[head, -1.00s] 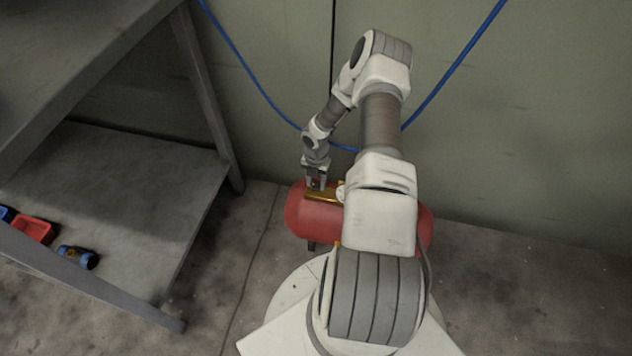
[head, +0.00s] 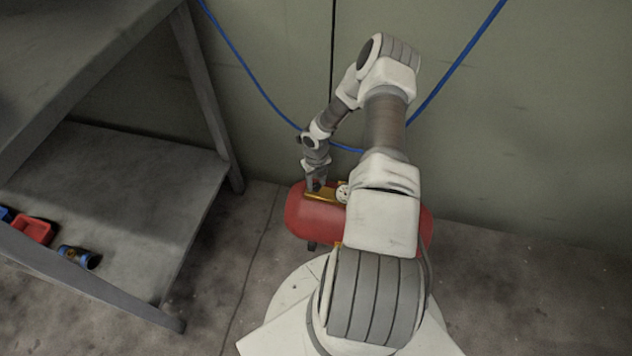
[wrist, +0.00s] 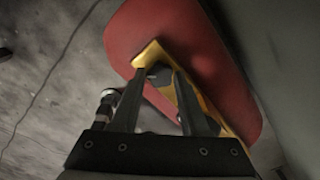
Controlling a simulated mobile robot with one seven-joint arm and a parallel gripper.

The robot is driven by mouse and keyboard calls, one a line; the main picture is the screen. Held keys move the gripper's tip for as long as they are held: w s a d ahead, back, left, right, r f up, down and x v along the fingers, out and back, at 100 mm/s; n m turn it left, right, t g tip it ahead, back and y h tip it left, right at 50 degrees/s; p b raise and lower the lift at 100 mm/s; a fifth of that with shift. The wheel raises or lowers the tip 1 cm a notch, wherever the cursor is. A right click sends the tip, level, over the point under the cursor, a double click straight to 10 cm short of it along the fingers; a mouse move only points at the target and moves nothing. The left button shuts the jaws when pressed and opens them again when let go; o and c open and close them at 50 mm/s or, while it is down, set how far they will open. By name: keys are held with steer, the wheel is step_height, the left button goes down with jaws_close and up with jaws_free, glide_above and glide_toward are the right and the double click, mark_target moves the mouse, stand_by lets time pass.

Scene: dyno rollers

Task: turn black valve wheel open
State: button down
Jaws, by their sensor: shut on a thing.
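The black valve wheel (wrist: 158,73) shows in the wrist view as a small dark knob on a yellow plate (wrist: 150,54) on top of a red tank (wrist: 185,25). My gripper (wrist: 160,78) is shut on the wheel, one finger on each side, and the fingers hide part of it. In the head view my gripper (head: 316,187) points down at the left end of the yellow plate (head: 322,197) on the red tank (head: 310,217). The wheel is too small and covered to make out there, and its turn angle cannot be told.
A white-faced gauge (head: 343,193) sits beside the plate. A grey metal shelf (head: 120,180) stands at left, with a red bin (head: 34,229) and a blue fitting (head: 79,256) on it. A blue hose (head: 245,75) hangs along the wall behind the tank.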

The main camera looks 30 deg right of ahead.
mark_target(316, 185)
steer(key=shift+n, duration=0.6)
steer(key=shift+c, duration=2.1)
jaws_free()
steer(key=shift+r, duration=0.1)
step_height(316, 185, up, 17)
steer(key=p, duration=0.6)
steer(key=shift+p, duration=0.35)
steer(key=shift+r, duration=0.15)
